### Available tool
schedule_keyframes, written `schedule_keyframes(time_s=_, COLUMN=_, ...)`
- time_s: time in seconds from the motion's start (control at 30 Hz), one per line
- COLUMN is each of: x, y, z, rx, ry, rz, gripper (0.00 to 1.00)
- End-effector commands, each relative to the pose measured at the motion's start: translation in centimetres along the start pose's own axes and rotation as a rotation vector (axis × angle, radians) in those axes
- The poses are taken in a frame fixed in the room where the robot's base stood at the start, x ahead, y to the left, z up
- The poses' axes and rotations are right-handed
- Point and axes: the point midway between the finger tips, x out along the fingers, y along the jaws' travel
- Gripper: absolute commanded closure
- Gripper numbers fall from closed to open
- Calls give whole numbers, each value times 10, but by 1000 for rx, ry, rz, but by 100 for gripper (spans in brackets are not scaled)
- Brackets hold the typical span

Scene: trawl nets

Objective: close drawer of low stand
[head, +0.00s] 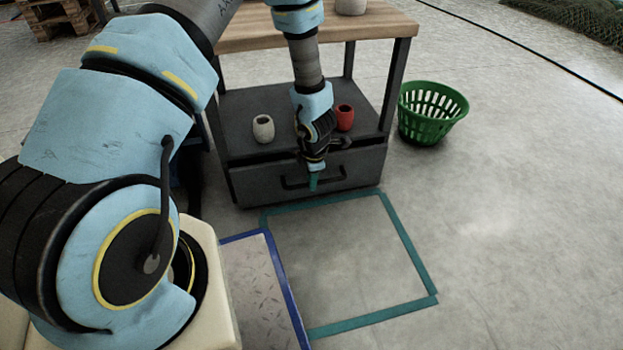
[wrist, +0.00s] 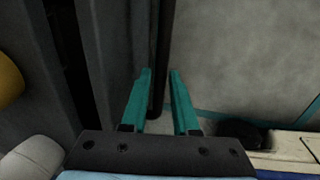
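The low stand (head: 318,32) has a wooden top, dark legs and a grey lower shelf. Its grey drawer (head: 355,172) is under the shelf, with a dark bar handle (head: 290,184) on the front. A dark gap shows behind the drawer front in the wrist view, so it looks slightly out; how far is unclear. My gripper (head: 313,183) points down at the drawer front, by the handle. In the wrist view, its teal fingers (wrist: 160,85) are apart, with the dark handle bar (wrist: 157,50) at the gap between them. Contact cannot be made out.
A white pot (head: 263,128) and a red pot (head: 344,117) stand on the lower shelf. Another pot (head: 351,6) is on the top. A green basket (head: 431,112) stands right of the stand. The floor inside the teal tape outline (head: 412,245) is clear.

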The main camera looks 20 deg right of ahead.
Motion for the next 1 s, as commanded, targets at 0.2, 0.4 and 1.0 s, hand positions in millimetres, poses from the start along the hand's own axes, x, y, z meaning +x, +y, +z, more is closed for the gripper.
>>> schedule_keyframes(time_s=0.2, x=0, y=0, z=0, rx=0, ry=0, rz=0, gripper=98)
schedule_keyframes(time_s=0.4, x=0, y=0, z=0, rx=0, ry=0, rz=0, gripper=100)
schedule_keyframes(time_s=1.0, x=0, y=0, z=0, rx=0, ry=0, rz=0, gripper=100)
